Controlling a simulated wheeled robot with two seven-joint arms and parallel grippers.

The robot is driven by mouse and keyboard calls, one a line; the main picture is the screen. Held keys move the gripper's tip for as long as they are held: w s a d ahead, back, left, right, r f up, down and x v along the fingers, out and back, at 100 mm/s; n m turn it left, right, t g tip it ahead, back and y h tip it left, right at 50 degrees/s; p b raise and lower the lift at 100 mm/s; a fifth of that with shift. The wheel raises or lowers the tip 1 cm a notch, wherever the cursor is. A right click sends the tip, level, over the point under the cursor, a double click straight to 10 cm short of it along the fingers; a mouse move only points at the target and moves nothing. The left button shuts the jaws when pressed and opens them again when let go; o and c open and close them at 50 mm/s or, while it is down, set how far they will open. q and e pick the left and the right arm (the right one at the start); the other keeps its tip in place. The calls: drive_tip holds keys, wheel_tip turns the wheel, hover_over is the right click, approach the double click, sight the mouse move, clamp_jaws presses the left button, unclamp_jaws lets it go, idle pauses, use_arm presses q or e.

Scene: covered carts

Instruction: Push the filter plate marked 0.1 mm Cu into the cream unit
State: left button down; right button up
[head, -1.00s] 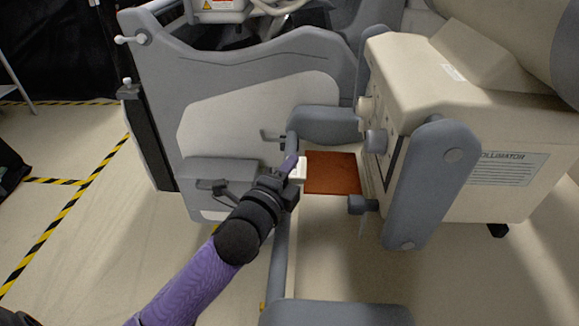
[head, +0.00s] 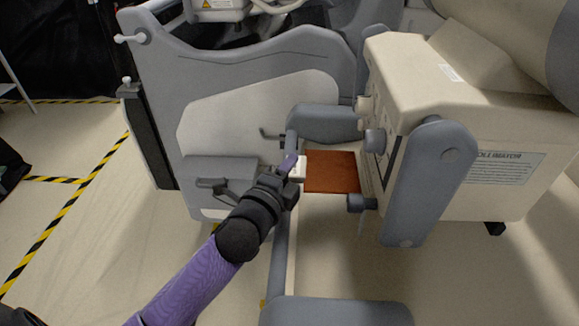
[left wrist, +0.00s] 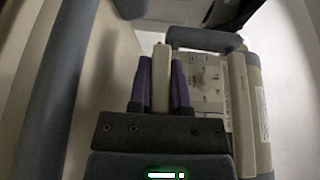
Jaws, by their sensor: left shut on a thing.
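The filter plate (head: 332,172) is a flat copper-brown square with a pale handle (head: 299,170) on its left edge. No marking on it can be read. My left gripper (head: 291,169) is shut on this handle. In the left wrist view the pale handle (left wrist: 161,82) stands between the two purple fingers (left wrist: 160,95). The cream unit (head: 440,85) is at the right in the head view. The plate's right edge lies close to the unit's left face; I cannot tell whether it has entered a slot. My right gripper is not in view.
A grey upright arm (head: 427,180) and dark knobs (head: 362,203) stand at the unit's front. A grey padded bar (head: 328,124) lies behind the plate. A large grey cart body (head: 250,90) fills the back. Open floor lies at the left.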

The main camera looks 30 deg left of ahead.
sight(324, 170)
use_arm(q)
drive_tip(key=shift+r+p, duration=0.1)
drive_tip(key=shift+p, duration=0.2)
drive_tip(key=shift+w+d, duration=0.5)
drive_tip(key=shift+d, duration=0.45)
drive_tip(key=shift+w+d, duration=0.45)
drive_tip(key=shift+d, duration=0.55)
drive_tip(key=shift+w+d, duration=0.5)
drive_tip(key=shift+d, duration=0.45)
drive_tip(key=shift+d+b, duration=0.15)
drive_tip(key=shift+b, duration=0.2)
drive_tip(key=shift+p, duration=0.35)
drive_tip(key=shift+s+a, duration=0.2)
drive_tip(key=shift+s+a+p, duration=0.25)
drive_tip(key=shift+a, duration=0.4)
drive_tip(key=shift+s+a+p, duration=0.25)
drive_tip(key=shift+a, duration=0.35)
drive_tip(key=shift+s+a+p, duration=0.25)
drive_tip(key=shift+a, duration=0.4)
drive_tip(key=shift+p, duration=0.5)
